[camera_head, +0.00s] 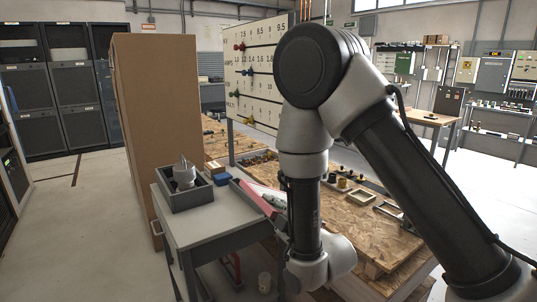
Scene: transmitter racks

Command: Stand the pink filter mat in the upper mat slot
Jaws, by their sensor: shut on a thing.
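The pink filter mat (254,197) shows as a narrow, slanted pink strip just right of the grey side table. Its lower right end runs to my gripper (281,220), which is mostly hidden behind my own wrist and forearm. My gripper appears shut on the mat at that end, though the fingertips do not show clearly. The mat is tilted, and I cannot tell whether it touches the bench behind it. I cannot make out the upper mat slot in this view.
A grey side table (215,223) holds a dark open box (184,194) with a grey part. A tall brown cabinet (155,120) stands behind it. A wooden workbench (378,240) carries several small parts below a pegged board (257,70). Floor at left is clear.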

